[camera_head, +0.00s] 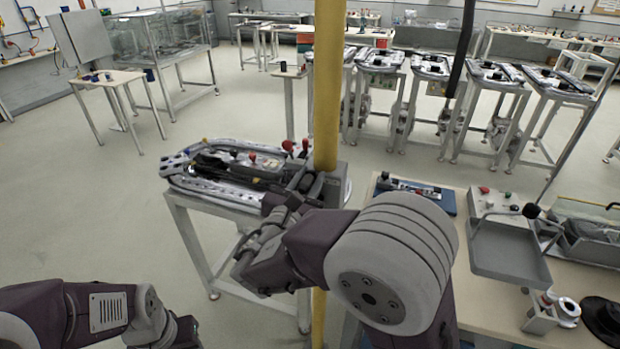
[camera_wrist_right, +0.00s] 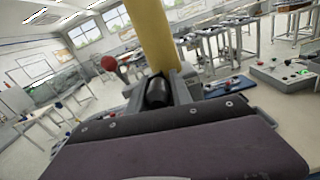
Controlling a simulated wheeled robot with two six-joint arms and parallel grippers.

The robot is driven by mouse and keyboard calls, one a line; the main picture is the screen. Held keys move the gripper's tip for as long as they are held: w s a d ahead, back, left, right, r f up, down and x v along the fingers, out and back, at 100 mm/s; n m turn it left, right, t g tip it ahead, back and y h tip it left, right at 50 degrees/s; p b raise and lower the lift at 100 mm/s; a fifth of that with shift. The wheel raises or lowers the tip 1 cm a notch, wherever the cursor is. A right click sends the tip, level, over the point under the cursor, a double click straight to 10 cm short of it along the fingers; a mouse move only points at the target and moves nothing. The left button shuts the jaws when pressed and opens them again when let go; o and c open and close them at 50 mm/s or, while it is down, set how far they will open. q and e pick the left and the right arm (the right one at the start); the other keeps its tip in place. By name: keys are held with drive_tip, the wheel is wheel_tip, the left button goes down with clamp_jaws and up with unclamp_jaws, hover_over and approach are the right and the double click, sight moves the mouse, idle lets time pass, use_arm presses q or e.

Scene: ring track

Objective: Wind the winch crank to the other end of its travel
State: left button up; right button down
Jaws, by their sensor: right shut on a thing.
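My right gripper (camera_head: 318,186) reaches over the near right end of a track-topped table (camera_head: 190,186), close to the yellow post. In the right wrist view, its grey jaws (camera_wrist_right: 162,88) are closed around a black cylindrical grip (camera_wrist_right: 157,91), which looks like the winch crank's handle. The rest of the crank and the winch body are hidden by my wrist and the post, so the crank's angle cannot be told.
The yellow post (camera_head: 327,90) stands upright right by my right gripper. Red-knobbed levers (camera_head: 287,146) rise from the table. A workbench (camera_head: 470,300) at the right carries a grey tray (camera_head: 510,250) and a control box (camera_head: 492,199).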

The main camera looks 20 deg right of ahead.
drive_tip(key=shift+w+a+n+p, duration=0.1)
drive_tip(key=shift+a+n+p, duration=0.1)
drive_tip(key=shift+n+p, duration=0.2)
idle(0.3)
drive_tip(key=shift+w+a+n+p, duration=0.25)
drive_tip(key=shift+a+n+p, duration=0.2)
drive_tip(key=shift+n+p, duration=0.3)
drive_tip(key=w+a+f+n+p, duration=0.1)
drive_tip(key=a+f+n+p, duration=0.1)
drive_tip(key=f+n+p, duration=0.3)
drive_tip(key=w+a+f+n+p, duration=0.2)
drive_tip(key=f+n+p, duration=0.3)
drive_tip(key=n, duration=0.7)
drive_tip(key=shift+a+f, duration=0.25)
drive_tip(key=shift+f, duration=0.65)
